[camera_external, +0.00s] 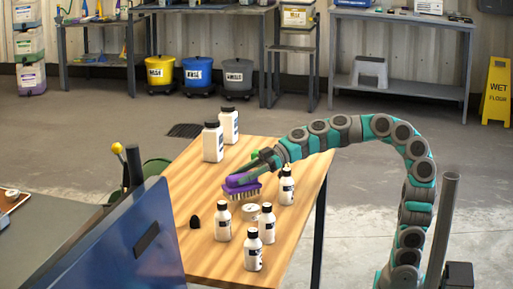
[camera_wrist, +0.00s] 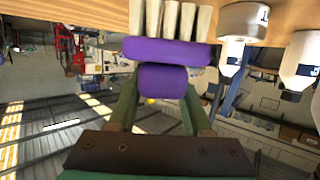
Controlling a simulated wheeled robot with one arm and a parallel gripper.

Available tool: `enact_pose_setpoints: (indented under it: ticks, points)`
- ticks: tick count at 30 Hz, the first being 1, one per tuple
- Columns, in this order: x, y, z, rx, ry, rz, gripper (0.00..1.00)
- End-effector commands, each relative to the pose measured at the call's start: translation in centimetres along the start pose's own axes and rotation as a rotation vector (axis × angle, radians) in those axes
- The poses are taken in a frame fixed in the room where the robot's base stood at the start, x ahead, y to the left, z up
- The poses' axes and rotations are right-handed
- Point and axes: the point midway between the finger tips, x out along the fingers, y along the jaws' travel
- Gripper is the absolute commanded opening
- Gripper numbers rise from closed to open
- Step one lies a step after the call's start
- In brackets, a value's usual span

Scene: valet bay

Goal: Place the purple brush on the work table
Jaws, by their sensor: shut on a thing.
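The purple brush (camera_external: 238,184) is at the middle of the wooden work table (camera_external: 190,190), bristles pointing down. In the wrist view, its purple block and handle (camera_wrist: 165,52) show with pale bristles towards the wooden surface (camera_wrist: 75,9). I cannot tell whether the bristles touch the table or hang just above it. My gripper (camera_external: 258,164) reaches in from the right. Its two green fingers (camera_wrist: 160,92) are shut on the handle, one on each side.
White bottles (camera_external: 223,222) stand close around the brush, with a small white jar (camera_external: 250,211) and a black object (camera_external: 195,222) nearby. Two larger white bottles (camera_external: 213,142) stand at the table's far end. A blue panel (camera_external: 125,250) is at the front left.

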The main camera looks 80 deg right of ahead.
Motion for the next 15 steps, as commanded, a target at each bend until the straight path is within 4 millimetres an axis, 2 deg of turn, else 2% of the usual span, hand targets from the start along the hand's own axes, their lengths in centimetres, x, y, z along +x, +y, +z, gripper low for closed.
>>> enact_pose_setpoints:
  ticks: [3,6,15]
  points:
    - [0.6,-0.1,1.9,0.004,-0.003,-0.003,0.00]
    - [0.8,-0.1,2.5,0.003,-0.001,-0.003,0.00]
    - [0.8,-0.1,2.7,0.000,-0.001,-0.001,0.00]
